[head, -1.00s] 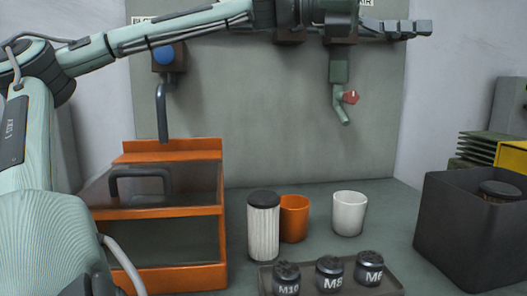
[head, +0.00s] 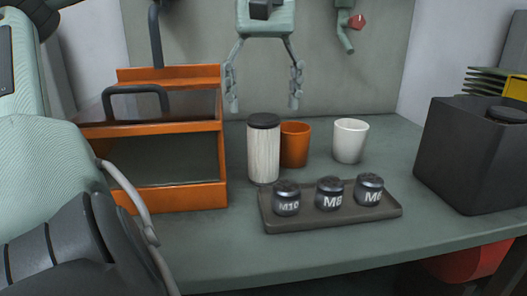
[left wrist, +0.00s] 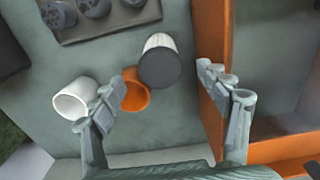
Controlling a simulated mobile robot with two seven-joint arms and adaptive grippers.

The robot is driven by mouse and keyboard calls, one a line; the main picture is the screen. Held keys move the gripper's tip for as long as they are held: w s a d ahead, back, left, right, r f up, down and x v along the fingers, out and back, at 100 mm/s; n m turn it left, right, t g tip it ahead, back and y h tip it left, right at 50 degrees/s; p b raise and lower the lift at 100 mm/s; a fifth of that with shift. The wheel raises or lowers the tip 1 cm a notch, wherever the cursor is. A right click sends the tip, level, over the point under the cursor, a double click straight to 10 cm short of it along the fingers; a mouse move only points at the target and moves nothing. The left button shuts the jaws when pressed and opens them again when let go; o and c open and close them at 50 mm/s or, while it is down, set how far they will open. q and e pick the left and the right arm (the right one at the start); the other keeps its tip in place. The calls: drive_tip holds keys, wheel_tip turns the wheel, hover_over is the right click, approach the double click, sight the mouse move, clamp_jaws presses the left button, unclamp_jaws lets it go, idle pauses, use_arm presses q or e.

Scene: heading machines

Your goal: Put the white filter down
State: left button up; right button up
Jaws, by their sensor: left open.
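The white filter (head: 263,153) is a pale pleated cylinder with a black cap. It stands upright on the grey-green bench in the head view, in front of the orange cup. My left gripper (head: 265,104) is open and empty, fingers pointing down, appearing above and behind the filter and apart from it. In the left wrist view the filter (left wrist: 160,64) shows cap first, beyond the open fingers (left wrist: 166,95) and roughly between their lines. My right gripper is not in view.
The orange cup (head: 295,145) and white cup (head: 350,141) stand close right of the filter. A dark tray (head: 330,216) with three labelled jars lies in front. An orange rack (head: 170,195) is at left, a black bin (head: 470,165) at right. The front bench strip is clear.

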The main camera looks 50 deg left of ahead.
sight(264, 117)
use_arm(q)
wheel_tip(264, 117, down, 4)
drive_tip(key=shift+r, duration=0.25)
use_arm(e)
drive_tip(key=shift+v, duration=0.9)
use_arm(q)
drive_tip(key=shift+c, duration=0.3)
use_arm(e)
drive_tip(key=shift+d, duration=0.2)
use_arm(q)
clamp_jaws()
